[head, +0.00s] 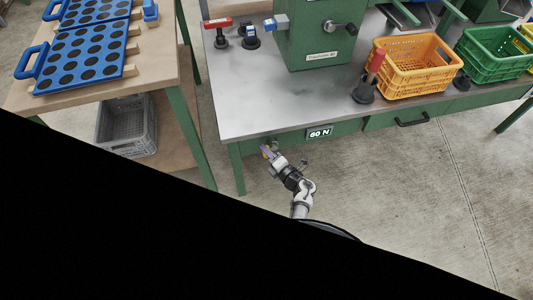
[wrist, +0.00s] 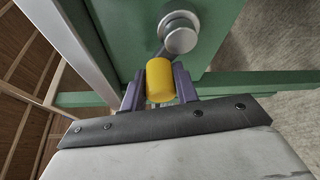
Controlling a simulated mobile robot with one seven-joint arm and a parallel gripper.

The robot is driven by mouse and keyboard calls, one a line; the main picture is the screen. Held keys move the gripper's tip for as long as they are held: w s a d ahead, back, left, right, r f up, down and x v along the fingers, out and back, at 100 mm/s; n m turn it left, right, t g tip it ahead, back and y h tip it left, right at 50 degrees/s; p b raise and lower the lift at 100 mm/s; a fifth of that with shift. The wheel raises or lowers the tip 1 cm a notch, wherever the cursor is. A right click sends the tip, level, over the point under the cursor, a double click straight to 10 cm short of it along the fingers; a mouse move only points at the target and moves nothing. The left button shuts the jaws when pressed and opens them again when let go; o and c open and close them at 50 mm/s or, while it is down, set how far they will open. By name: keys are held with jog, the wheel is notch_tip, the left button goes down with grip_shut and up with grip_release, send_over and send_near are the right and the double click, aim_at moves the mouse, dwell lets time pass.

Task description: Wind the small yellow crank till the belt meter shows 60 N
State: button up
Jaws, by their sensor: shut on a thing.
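The small yellow crank's knob (wrist: 160,80) sits between the two fingers of my gripper (wrist: 158,88) in the wrist view. The fingers are shut on it from both sides. The crank's round metal hub (wrist: 180,33) is on the green panel just above and to the right of the knob. The belt meter (head: 319,132) on the bench's front reads 60 N.
The metal-topped bench (head: 260,105) overhangs the crank. A green machine (head: 315,35), red-handled lever (head: 370,75), orange crate (head: 415,65) and green crate (head: 495,52) stand on it. A wooden table (head: 150,70) with blue trays is at left, a grey crate (head: 128,125) below. Black hides the lower left.

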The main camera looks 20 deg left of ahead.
jog(key=shift+w+d+r, duration=0.2)
jog(key=shift+w+r, duration=0.05)
jog(key=shift+w, duration=0.05)
jog(key=o, duration=0.9)
jog(key=shift+o, duration=0.2)
jog(key=shift+s+f, duration=0.1)
jog(key=shift+s, duration=0.1)
jog(key=p+v, duration=0.2)
jog(key=v, duration=1.1)
jog(key=shift+s+d+p, duration=0.2)
jog(key=shift+d+p, duration=0.1)
jog(key=shift+f, duration=0.1)
